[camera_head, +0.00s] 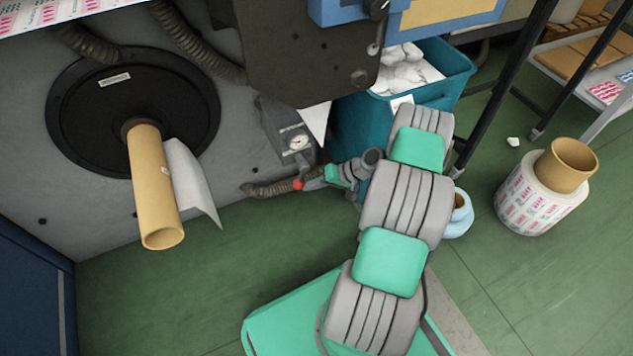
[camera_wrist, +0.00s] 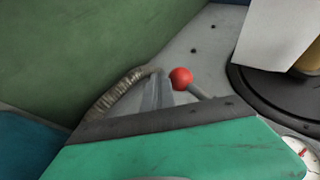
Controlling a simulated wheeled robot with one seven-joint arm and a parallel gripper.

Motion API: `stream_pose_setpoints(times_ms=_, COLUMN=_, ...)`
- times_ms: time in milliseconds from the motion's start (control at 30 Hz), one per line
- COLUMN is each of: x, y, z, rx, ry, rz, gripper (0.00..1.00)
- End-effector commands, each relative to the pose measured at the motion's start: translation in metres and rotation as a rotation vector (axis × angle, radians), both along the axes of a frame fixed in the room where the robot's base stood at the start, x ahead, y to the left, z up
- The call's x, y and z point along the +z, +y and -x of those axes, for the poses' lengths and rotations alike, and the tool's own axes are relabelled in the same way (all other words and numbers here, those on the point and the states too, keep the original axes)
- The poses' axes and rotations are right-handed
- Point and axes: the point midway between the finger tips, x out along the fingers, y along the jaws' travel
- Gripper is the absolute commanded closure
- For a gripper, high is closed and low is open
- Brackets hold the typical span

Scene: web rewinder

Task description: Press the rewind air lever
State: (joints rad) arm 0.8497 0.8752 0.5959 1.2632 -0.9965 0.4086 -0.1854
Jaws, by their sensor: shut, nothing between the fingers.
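The rewind air lever has a red ball knob (camera_head: 298,185), low on the machine front below a round pressure gauge (camera_head: 297,141). In the wrist view the red knob (camera_wrist: 181,78) sits on a thin grey stem that runs down to the right. My gripper (camera_head: 308,184) is right at the knob, its fingers shut and empty. In the wrist view the grey fingers (camera_wrist: 158,92) are just left of the knob. I cannot tell whether they touch it. The lever's base is hidden behind my gripper.
A ribbed hose (camera_head: 265,189) runs beside the lever, left of the knob. A cardboard core (camera_head: 155,190) sticks out from a black disc (camera_head: 90,135) with a loose white sheet. A teal bin (camera_head: 455,85) stands behind my arm. A label roll (camera_head: 535,205) stands on the floor at right.

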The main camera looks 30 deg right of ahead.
Motion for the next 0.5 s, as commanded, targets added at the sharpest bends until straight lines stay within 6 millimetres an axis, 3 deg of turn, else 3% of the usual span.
stream_pose_setpoints(times_ms=500, x=-0.001, y=0.012, z=-0.0004, rx=0.001, ry=0.0, rz=0.0, gripper=1.0)
